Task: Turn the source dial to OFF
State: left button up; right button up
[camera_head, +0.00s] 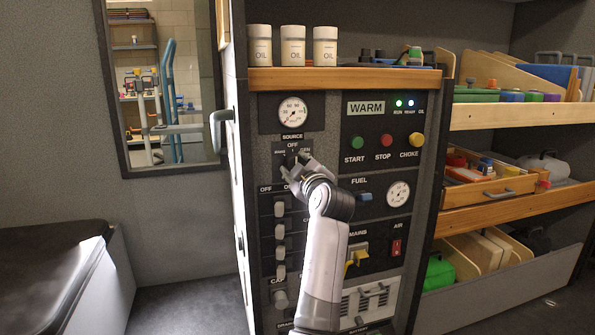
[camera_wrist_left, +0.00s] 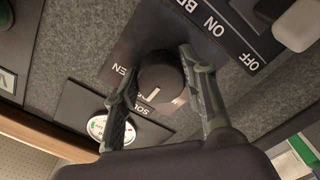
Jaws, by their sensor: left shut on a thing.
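The source dial (camera_wrist_left: 162,75) is a round black knob on the dark panel, with a white pointer mark. In the wrist view the mark points down-left, between the GEN label and the SOURCE plate, roughly the panel's upward direction. In the head view OFF shows at the top of the dial plate (camera_head: 293,146), and the dial is largely covered by my gripper. My left gripper (camera_head: 296,165) has one finger on each side of the dial and is shut on it; it also shows in the wrist view (camera_wrist_left: 158,62). My right gripper is out of view.
A round gauge (camera_head: 293,114) sits above the dial. Several breaker switches (camera_head: 280,232) are below it. START, STOP and CHOKE buttons (camera_head: 383,141) and the fuel lever (camera_head: 364,196) are to the right. A wooden ledge (camera_head: 345,78) with oil cans is above.

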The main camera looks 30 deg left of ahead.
pick_arm(q)
jog(key=shift+f, duration=0.15)
jog(key=o, duration=1.2)
jog(key=shift+c, duration=0.2)
jog(key=v, duration=0.7)
jog(key=shift+s+d, duration=0.15)
jog(key=shift+s, duration=0.1)
